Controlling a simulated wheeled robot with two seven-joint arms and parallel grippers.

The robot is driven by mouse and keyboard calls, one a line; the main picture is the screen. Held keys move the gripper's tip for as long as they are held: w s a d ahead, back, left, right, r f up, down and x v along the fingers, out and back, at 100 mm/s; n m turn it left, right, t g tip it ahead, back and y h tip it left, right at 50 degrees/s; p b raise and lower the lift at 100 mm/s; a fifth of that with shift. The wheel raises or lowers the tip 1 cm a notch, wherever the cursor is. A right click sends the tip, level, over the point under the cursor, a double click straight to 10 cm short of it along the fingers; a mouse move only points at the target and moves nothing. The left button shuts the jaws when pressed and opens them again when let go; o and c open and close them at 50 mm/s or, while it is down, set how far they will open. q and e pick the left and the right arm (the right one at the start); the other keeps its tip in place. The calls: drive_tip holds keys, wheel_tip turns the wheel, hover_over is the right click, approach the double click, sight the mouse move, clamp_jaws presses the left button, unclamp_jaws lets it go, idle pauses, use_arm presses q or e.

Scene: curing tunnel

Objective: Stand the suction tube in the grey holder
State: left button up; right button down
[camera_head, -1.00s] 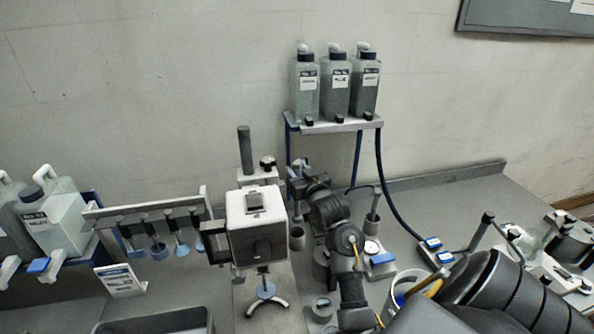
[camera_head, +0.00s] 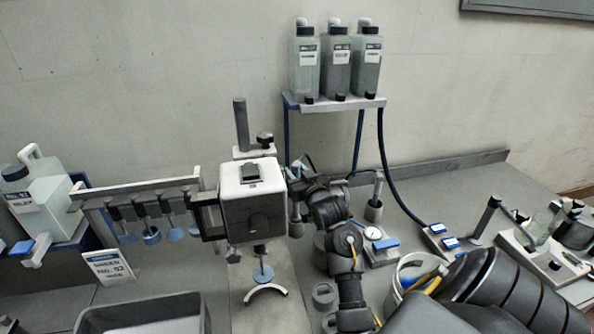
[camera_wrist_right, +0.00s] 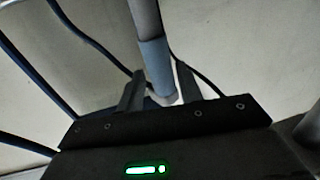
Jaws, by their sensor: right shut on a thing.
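My right gripper (camera_head: 298,172) comes in from the lower right of the head view, its jaws beside the white box. In the right wrist view, the right gripper (camera_wrist_right: 159,72) is shut on the suction tube (camera_wrist_right: 154,52), grey above with a blue-grey lower section. In the head view the held tube is mostly hidden by the gripper. My left gripper is out of view.
A white box (camera_head: 252,205) on a stand is close left of the gripper. A rack (camera_head: 140,195) with hanging tools is further left. A gauge (camera_head: 374,233) and a white bucket (camera_head: 398,290) are near my arm.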

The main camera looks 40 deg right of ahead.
drive_tip(key=shift+f+b, duration=0.9)
drive_tip(key=shift+f, duration=1.6)
drive_tip(key=shift+c, duration=1.1)
unclamp_jaws()
drive_tip(key=p+v, duration=0.3)
drive_tip(key=v, duration=0.5)
drive_tip(key=shift+s+p, duration=0.2)
drive_tip(key=shift+p, duration=0.1)
idle(0.7)
drive_tip(key=shift+a, duration=0.1)
